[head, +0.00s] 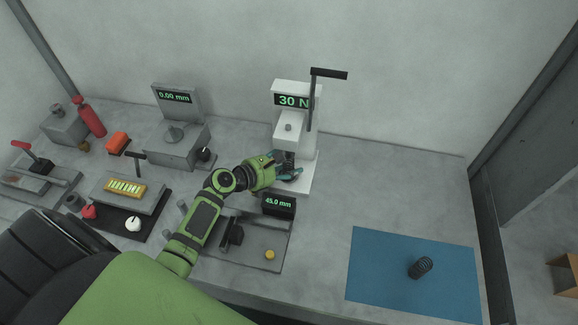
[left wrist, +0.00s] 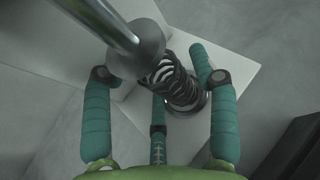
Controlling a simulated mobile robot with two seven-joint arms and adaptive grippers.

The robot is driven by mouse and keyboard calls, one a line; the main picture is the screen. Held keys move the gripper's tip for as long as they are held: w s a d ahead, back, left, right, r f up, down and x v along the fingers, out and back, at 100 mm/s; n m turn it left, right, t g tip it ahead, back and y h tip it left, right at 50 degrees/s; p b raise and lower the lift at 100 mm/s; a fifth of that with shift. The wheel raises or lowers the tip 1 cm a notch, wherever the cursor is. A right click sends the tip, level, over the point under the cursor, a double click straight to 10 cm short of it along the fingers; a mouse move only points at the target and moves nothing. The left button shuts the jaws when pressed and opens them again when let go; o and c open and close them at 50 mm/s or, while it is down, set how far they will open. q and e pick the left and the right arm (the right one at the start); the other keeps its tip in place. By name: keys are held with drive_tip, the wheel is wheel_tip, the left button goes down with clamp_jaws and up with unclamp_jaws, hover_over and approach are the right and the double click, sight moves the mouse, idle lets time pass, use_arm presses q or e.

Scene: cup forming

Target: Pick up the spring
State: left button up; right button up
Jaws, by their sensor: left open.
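A dark coil spring (left wrist: 172,82) stands on the white press tester (head: 305,178), under the tester's round metal plunger (left wrist: 137,50). In the left wrist view the spring lies between the teal fingers of my left gripper (left wrist: 153,76). The fingers are spread, and I cannot tell whether any of them touches it. In the head view my left gripper (head: 287,171) is at the tester's base, and the fingers and tester partly hide that spring. Another black coil spring (head: 421,267) is on the blue mat (head: 375,270) at the lower right, well apart from the gripper. My right gripper is not in view.
The tester reads 30 N and has a black lever (head: 328,73) above. A caliper-like fixture (head: 262,243) reading 45.0 mm stands in front, close under my left arm. A grey gauge (head: 178,150) reading 0.00 mm stands left. The bench around the mat is clear.

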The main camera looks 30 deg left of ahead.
use_arm(q)
drive_tip(key=shift+s, duration=0.1)
drive_tip(key=shift+r, duration=0.1)
drive_tip(key=c, duration=0.8)
